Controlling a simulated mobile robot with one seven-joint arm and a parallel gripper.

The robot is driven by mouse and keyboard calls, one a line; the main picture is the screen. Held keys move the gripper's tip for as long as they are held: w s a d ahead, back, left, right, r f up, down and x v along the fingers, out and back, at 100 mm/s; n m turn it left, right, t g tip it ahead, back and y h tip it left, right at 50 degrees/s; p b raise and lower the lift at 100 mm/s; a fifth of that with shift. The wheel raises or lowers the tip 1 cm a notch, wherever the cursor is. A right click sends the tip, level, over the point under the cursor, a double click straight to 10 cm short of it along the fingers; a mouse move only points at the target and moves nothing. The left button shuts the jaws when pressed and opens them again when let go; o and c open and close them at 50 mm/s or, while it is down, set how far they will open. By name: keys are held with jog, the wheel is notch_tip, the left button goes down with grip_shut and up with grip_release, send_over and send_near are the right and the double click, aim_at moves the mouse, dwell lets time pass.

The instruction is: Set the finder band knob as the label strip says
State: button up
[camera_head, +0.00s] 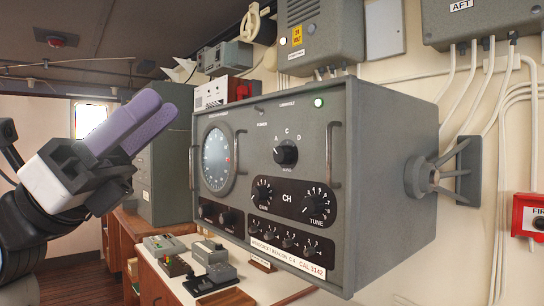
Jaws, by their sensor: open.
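The finder is a grey box (375,170) on the wall side, with a round dial on its front. The band knob (285,153) is the small black knob at the upper middle of that front, with letters A, C and D around its top. Its exact pointer direction is too small to tell. The white label strip (287,258) along the lower front edge appears to read "BEACON: C 4" and then "CAL 3142" in red. My gripper (161,102), with two purple fingers, is open and empty, left of the finder and apart from it.
Handles (333,155) stand out from the finder's front. Below the band knob are the gain and tune knobs (315,216) and a row of small knobs (287,242). A counter with small devices (213,262) lies below left. A red fire box (528,215) is at right.

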jog(key=w+d+n+t+y, duration=0.35)
jog(key=w+t+y, duration=0.25)
jog(key=w, duration=0.3)
jog(key=n+t+y, duration=0.2)
jog(key=n+y, duration=0.1)
jog(key=y, duration=0.3)
send_near(278, 153)
jog(key=p+x, duration=0.3)
jog(key=x, duration=0.5)
jog(key=shift+w+d+p, duration=0.2)
jog(key=shift+d+p, duration=0.05)
jog(key=shift+p, duration=0.15)
jog(key=c, duration=0.9)
jog(key=shift+c, duration=0.3)
